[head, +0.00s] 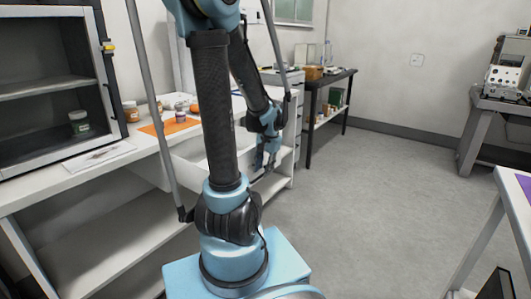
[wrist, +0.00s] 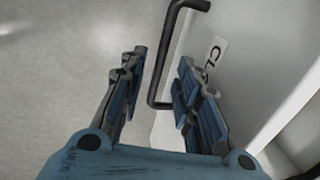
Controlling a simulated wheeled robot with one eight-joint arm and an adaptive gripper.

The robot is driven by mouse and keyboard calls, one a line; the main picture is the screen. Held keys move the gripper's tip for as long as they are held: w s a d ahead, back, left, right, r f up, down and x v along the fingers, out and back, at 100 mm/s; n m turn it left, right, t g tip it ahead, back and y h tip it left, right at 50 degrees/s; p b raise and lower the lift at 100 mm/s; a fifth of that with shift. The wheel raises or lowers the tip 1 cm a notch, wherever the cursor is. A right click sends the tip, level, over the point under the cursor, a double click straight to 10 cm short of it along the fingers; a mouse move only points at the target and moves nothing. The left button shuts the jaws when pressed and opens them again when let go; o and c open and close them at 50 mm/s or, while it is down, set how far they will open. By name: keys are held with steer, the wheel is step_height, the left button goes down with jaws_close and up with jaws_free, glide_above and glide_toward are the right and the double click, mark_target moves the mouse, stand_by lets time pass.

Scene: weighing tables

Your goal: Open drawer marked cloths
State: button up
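A white drawer (head: 182,168) under the white table's top appears to stand out from the table, partly hidden behind my arm. In the wrist view its white front carries a label (wrist: 215,52) of which only "CL" is readable. A black bar handle (wrist: 161,62) sticks out from that front. My gripper (wrist: 160,68) has its two fingers spread, one on each side of the handle, with the right finger between the bar and the drawer front. A gap shows between the left finger and the bar. In the head view my gripper (head: 266,160) is beside the table's front edge.
The white table (head: 95,168) holds an open-fronted cabinet (head: 50,82), an orange mat (head: 168,127) and small jars. A dark table (head: 330,80) stands farther back. Grey floor (head: 375,190) is clear to the right, before another table (head: 514,190).

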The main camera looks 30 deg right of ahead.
step_height(320, 180, up, 10)
steer(key=s, duration=0.1)
steer(key=shift+s+d, duration=0.4)
steer(key=shift+d, duration=0.05)
steer(key=shift+s+f, duration=0.1)
stand_by(0.5)
